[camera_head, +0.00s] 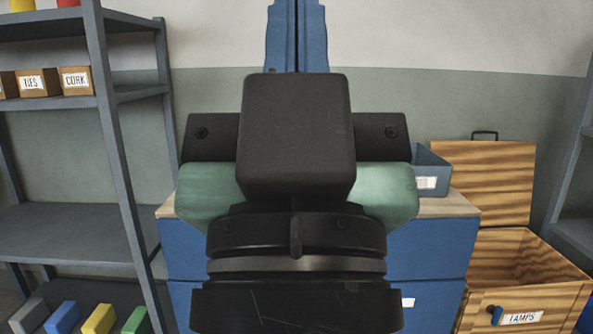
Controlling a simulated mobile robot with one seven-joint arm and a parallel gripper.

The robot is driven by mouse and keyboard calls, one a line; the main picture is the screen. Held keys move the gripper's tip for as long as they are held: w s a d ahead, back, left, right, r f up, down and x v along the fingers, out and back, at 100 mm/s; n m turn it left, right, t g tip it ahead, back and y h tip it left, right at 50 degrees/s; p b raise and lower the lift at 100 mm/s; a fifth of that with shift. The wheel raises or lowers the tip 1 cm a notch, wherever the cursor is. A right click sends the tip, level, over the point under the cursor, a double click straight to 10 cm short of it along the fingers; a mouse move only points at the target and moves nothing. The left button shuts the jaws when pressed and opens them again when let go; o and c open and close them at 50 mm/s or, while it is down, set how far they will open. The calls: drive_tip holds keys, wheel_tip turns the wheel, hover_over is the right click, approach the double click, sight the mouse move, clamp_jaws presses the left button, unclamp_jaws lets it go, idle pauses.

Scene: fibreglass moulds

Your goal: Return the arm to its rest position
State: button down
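My gripper (297,10) is in the middle of the camera_head view, seen from behind and pointing up in the picture. Its two blue fingers lie side by side with only a thin dark seam between them, so it looks shut. Their tips reach the top edge of the frame, and nothing shows held between the visible parts. The black and green wrist and hand of my arm fill the centre below. A black box on the hand hides the finger bases.
Behind my arm stands a blue cabinet (432,262) with a wooden top and a grey-blue bin (431,160). An open wooden chest (520,290) labelled LAMPS is at right. Another rack edges the right.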

wheel_tip(320, 180, up, 27)
drive_tip(key=p, duration=2.4)
drive_tip(key=shift+f, duration=0.2)
